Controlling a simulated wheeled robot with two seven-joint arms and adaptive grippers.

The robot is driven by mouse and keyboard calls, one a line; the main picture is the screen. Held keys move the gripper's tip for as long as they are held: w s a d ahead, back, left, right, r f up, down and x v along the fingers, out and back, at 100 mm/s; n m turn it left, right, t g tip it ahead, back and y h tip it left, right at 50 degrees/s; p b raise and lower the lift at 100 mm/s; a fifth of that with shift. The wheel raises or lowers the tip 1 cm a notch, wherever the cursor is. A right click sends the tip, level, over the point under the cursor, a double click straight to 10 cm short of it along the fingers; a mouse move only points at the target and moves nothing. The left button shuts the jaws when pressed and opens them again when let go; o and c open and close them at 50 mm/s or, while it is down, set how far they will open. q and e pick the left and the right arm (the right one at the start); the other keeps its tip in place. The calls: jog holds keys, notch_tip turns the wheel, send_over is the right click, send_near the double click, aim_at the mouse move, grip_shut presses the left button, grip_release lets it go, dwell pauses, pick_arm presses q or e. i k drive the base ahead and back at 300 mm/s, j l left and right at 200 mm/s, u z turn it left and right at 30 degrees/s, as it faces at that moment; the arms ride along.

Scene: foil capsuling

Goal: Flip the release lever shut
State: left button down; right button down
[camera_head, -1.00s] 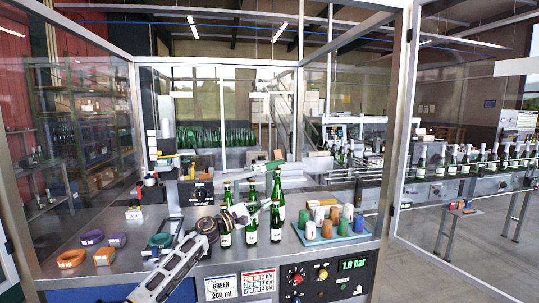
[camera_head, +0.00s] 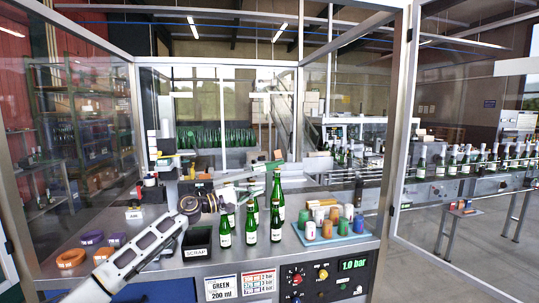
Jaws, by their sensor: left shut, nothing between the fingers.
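My left arm reaches in from the lower left. Its wrist is in front of the bench machine, and my left gripper (camera_head: 250,191) extends right from it, shut and empty, at about the height of the bottle necks. A pale green bar (camera_head: 236,178) lies just above and behind the gripper and may be the release lever. I cannot tell for sure, or whether they touch. A small black part with a red piece (camera_head: 150,181) stands left of the machine. Green bottles (camera_head: 252,222) stand upright close to the gripper and are partly hidden by it. My right gripper is not in view.
A blue tray (camera_head: 345,241) with coloured capsules stands right of the bottles. A black scrap bin (camera_head: 197,252) is at the front. Glass panels and metal posts enclose the bench.

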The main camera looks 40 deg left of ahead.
aim_at(277, 154)
jog(key=i+j, duration=0.5)
jog(key=j, duration=0.15)
jog(key=i+j, duration=0.5)
jog(key=j, duration=0.15)
jog(key=i+j, duration=0.5)
jog(key=j, duration=0.15)
